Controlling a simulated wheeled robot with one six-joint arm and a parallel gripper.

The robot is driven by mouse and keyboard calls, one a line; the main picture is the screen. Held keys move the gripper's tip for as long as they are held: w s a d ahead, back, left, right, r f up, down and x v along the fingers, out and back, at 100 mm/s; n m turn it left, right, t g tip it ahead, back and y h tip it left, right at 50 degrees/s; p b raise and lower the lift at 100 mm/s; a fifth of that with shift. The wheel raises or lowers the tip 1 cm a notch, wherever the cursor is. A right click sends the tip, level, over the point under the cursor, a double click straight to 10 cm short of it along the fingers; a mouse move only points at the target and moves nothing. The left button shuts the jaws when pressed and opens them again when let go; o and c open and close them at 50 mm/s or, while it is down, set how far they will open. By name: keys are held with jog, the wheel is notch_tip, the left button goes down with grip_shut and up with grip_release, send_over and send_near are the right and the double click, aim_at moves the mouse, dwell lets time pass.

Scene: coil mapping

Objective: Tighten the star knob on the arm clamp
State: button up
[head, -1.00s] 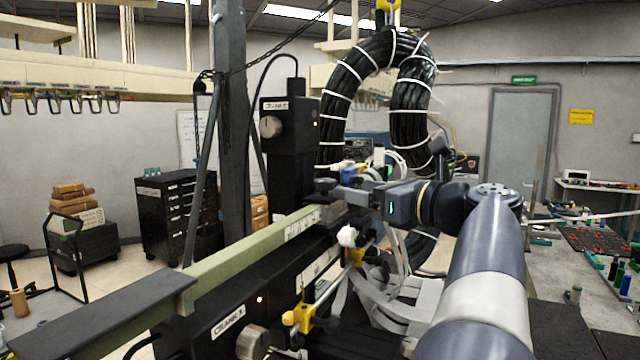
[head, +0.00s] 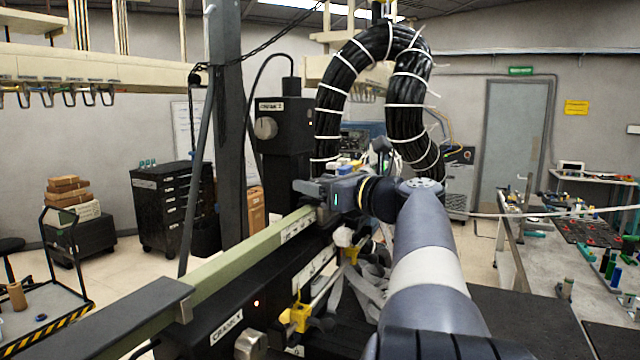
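My gripper (head: 308,188) is in the middle of the head view, pointing left at the end of my arm. It is just above the far end of the pale green beam (head: 250,252). Its fingertips are seen from the side and small, so their gap and anything between them cannot be made out. Yellow clamp-like parts (head: 298,317) sit on a rod below the beam, apart from my gripper. A rounded white piece (head: 344,237) is just under my gripper. I cannot tell which part is the star knob; it may be hidden behind my gripper or wrist.
A black crank unit with a round knob (head: 265,128) stands behind my gripper, beside a grey post (head: 228,120). A thick black cable loop (head: 405,110) arches above my wrist. A second crank knob (head: 250,345) is low in front. A cluttered bench (head: 545,240) is at right.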

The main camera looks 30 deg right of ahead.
jog(key=c, duration=0.9)
jog(key=shift+m+h, duration=0.7)
jog(key=shift+h, duration=0.4)
jog(key=shift+c, duration=0.2)
jog(key=o, duration=1)
jog(key=shift+s, duration=0.1)
jog(key=s+b, duration=0.2)
jog(key=s, duration=0.8)
jog(key=shift+s+d+b, duration=0.3)
jog(key=shift+d+b, duration=0.05)
jog(key=shift+d, duration=0.05)
jog(key=shift+w, duration=0.1)
